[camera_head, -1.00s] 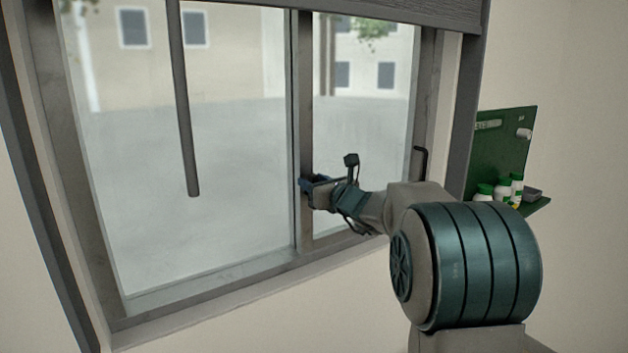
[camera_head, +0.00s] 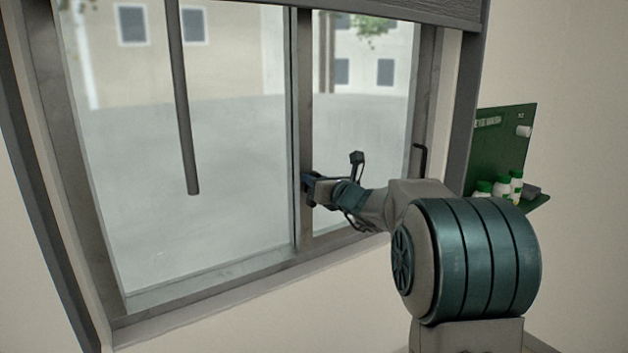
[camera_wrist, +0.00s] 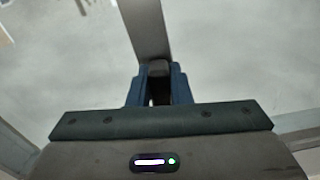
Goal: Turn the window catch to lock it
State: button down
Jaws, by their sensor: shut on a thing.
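The window (camera_head: 230,150) has a grey frame, and its middle upright (camera_head: 306,120) runs down between two panes. My gripper (camera_head: 309,184) is at this upright, low on the window, in the head view. In the wrist view my gripper (camera_wrist: 158,88) has its two blue fingers shut on a small dark piece, the window catch (camera_wrist: 158,68), in front of the grey upright (camera_wrist: 146,28). The catch is hidden behind my gripper in the head view. How far the catch is turned cannot be told.
A grey rod (camera_head: 185,110) hangs in front of the left pane, and a blind (camera_head: 410,10) covers the window's top. A dark handle (camera_head: 420,160) is on the right side of the frame. A green eyewash station (camera_head: 500,150) with bottles is on the right wall.

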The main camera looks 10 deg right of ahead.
jog(key=m, duration=0.2)
jog(key=d+m+p, duration=0.1)
jog(key=m, duration=0.1)
jog(key=shift+w+f, duration=0.15)
jog(key=shift+w, duration=0.05)
jog(key=shift+w+d+f+m+p, duration=0.15)
jog(key=shift+f+m+p, duration=0.25)
jog(key=shift+m+p, duration=1.2)
jog(key=shift+d+f+m+p, duration=0.25)
jog(key=shift+f+m+p, duration=0.25)
jog(key=shift+m, duration=1.95)
jog(key=shift+w+d+f+m+p, duration=0.1)
jog(key=shift+d+f+m+p, duration=0.15)
jog(key=shift+m+p, duration=1.35)
jog(key=shift+f+m+b, duration=0.15)
jog(key=shift+m+b, duration=0.25)
jog(key=shift+m, duration=0.25)
jog(key=c, duration=1.3)
grip_release()
